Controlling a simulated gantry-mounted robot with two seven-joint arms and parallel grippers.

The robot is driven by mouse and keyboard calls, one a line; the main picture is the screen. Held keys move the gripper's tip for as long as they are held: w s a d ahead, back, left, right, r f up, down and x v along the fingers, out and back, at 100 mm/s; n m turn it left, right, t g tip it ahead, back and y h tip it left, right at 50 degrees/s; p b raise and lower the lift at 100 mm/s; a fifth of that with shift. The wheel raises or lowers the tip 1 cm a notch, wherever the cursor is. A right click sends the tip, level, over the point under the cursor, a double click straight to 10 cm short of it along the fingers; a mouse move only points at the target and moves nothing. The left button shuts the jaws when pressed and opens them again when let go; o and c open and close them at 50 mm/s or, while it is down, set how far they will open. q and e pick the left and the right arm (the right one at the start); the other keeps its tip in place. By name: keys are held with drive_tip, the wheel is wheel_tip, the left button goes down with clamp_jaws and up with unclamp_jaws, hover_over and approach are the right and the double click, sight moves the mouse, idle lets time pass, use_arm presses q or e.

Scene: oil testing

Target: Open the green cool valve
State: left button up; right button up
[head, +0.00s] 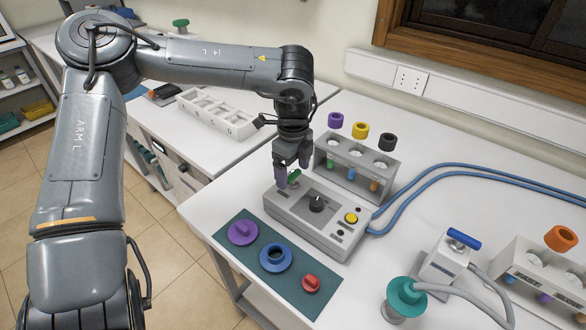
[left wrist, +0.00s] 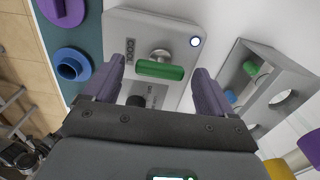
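The green valve handle (head: 294,179) is on the left part of the grey control box (head: 330,232), partly hidden by my gripper in the head view. In the left wrist view the green handle (left wrist: 160,69) is a bar lying across a round metal stem. My left gripper (head: 292,176) points down over the handle. In the left wrist view its two purple-grey fingers are open (left wrist: 160,75), one beyond each end of the bar, with visible gaps. I cannot tell the exact height of the tips. My right gripper is not in view.
The box also has a black knob (head: 316,204) and a yellow button (head: 351,218). A vial rack (head: 352,173) with coloured caps stands close behind. A dark green mat (head: 253,270) with purple, blue and red parts lies in front. Blue hoses (head: 430,180) run right.

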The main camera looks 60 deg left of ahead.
sight(293, 174)
use_arm(q)
drive_tip(key=shift+r, duration=0.15)
wheel_tip(293, 174, up, 10)
drive_tip(key=shift+r, duration=0.25)
idle(0.4)
idle(0.4)
